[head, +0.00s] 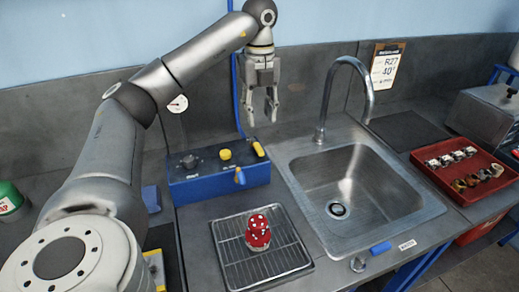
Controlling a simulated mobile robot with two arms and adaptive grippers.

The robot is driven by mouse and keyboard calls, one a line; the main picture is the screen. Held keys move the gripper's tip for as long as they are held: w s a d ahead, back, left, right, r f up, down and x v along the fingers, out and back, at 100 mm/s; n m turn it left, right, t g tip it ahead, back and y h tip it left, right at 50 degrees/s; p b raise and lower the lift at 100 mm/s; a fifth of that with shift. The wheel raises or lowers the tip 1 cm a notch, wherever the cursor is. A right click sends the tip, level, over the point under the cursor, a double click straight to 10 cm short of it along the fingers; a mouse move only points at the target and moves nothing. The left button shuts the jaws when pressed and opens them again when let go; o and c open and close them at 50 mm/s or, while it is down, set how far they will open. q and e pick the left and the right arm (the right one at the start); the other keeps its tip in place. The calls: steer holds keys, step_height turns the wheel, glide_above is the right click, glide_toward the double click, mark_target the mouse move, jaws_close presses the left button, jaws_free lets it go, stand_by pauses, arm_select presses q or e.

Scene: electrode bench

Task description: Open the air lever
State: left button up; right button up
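A blue control box (219,182) sits on the bench left of the sink. It has a dark knob (189,161), a yellow button (225,154) and a yellow lever (259,148) at its right end. A small blue and orange handle (240,176) is on its front. I cannot read which of these is marked as the air lever. My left gripper (262,118) hangs above and behind the box's right end, pointing down, fingers apart and empty. It appears clear of the box. My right gripper is not in view.
A red cup-like piece (258,232) with white spots stands on a wire rack (282,262). The steel sink (315,196) with its tall faucet (367,78) is to the right. A blue handle (380,248) lies at the bench's front edge. A red tray (468,196) holds several small parts.

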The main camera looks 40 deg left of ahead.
mark_target(259, 148)
arm_select(q)
step_height(259, 148, down, 10)
steer(key=shift+f+p, duration=0.2)
steer(key=shift+p, duration=0.5)
jaws_close()
